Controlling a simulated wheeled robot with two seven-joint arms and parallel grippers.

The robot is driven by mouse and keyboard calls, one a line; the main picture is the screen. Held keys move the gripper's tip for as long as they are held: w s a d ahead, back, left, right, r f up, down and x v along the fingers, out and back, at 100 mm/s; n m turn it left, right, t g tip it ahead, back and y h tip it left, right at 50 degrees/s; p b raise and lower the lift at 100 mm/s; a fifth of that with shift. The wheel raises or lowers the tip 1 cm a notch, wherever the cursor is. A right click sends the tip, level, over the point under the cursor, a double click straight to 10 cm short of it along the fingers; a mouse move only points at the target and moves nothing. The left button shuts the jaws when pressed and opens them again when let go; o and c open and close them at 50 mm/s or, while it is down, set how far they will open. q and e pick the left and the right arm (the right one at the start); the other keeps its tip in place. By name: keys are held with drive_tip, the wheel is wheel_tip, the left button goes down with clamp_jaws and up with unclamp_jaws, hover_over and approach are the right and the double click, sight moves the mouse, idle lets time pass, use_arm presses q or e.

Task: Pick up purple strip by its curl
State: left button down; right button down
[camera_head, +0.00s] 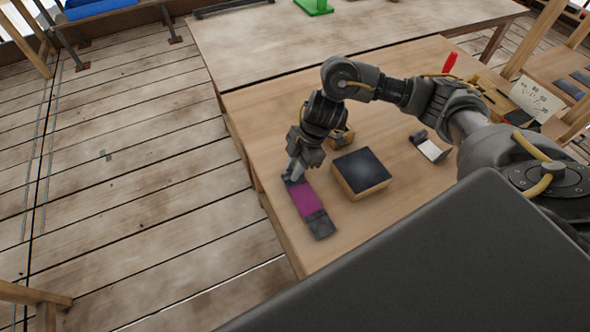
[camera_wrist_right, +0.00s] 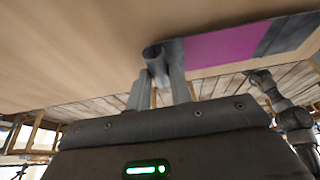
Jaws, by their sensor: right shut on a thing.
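The purple strip (camera_head: 302,198) lies on the wooden table near its left edge, with dark grey sections at both ends. In the right wrist view the strip (camera_wrist_right: 222,46) runs to the right from its grey curl (camera_wrist_right: 157,53). My right gripper (camera_head: 292,173) is at the strip's far end. In the wrist view its two fingers (camera_wrist_right: 162,75) are shut on the curl. The far end is partly hidden by the gripper in the head view. My left gripper is not in view.
A wooden block with a dark top (camera_head: 361,173) stands right of the strip. A small brass-coloured piece (camera_head: 340,137) sits behind it. A grey and white curled piece (camera_head: 431,148) lies further right. A red upright object (camera_head: 450,62) stands at the back right.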

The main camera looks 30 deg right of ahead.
drive_tip(key=s+d+r+b, duration=0.1)
drive_tip(key=s+d+r, duration=0.7)
drive_tip(key=d+r, duration=0.3)
drive_tip(key=shift+s+r, duration=0.2)
drive_tip(key=shift+r, duration=0.35)
drive_tip(key=shift+d, duration=0.15)
